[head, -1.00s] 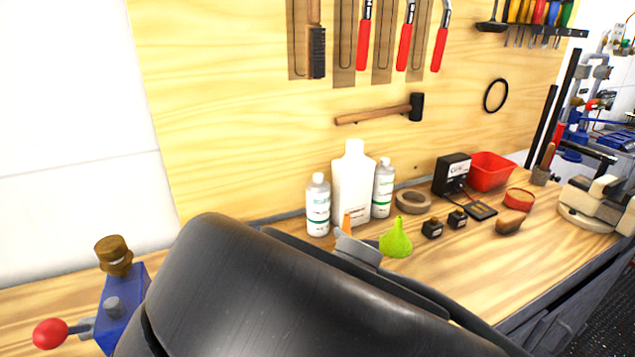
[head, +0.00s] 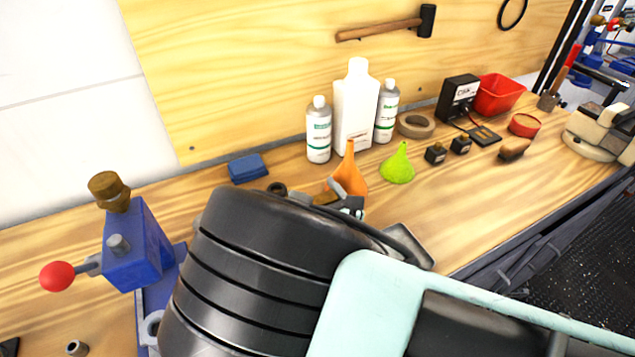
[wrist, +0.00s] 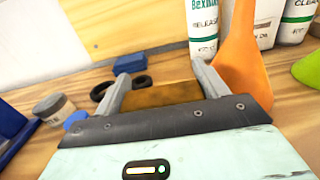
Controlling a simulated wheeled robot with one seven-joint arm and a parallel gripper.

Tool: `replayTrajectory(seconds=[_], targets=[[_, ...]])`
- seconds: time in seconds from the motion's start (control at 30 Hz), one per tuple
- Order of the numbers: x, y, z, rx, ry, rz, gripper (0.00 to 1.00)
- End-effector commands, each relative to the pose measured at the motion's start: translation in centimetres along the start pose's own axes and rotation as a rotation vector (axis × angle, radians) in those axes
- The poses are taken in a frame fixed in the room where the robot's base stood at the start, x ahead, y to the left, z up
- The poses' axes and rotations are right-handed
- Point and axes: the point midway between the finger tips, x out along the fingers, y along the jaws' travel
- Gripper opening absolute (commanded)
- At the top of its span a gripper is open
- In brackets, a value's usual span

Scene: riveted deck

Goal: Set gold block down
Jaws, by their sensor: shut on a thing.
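The gold block (wrist: 161,95) is between the two fingers of my gripper (wrist: 160,88) in the wrist view. My gripper is shut on it, with a finger against each side. Wood benchtop shows around the block; whether its underside touches the bench cannot be told. In the head view only a small brownish part of the block (head: 326,198) shows past my arm, beside my gripper (head: 340,205). An orange funnel (head: 350,176) stands just beyond the gripper, and in the wrist view it is close to the right finger (wrist: 243,60).
A blue block (head: 247,168) and dark rings (wrist: 106,88) lie left of the gripper. White bottles (head: 356,108) and a green funnel (head: 397,165) stand behind. A blue vise-like tool (head: 130,245) is at the left. Bare bench (head: 470,210) lies to the right.

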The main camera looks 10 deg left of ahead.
Motion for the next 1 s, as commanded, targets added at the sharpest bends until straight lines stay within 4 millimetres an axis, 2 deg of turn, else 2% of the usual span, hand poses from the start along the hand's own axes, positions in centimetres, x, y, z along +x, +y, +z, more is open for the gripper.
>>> replayTrajectory(seconds=[0.4, 0.43, 0.5, 0.87, 1.0], targets=[[0.0, 0.0, -0.9, -0.001, -0.003, 0.000, 0.36], [0.0, 0.0, -0.9, 0.000, -0.001, 0.000, 0.78], [0.0, 0.0, -0.8, 0.000, -0.001, 0.000, 0.94], [-0.1, 0.0, -0.4, 0.000, -0.001, 0.000, 0.94], [-2.2, 0.1, -0.8, -0.003, 0.001, 0.001, 0.94]])
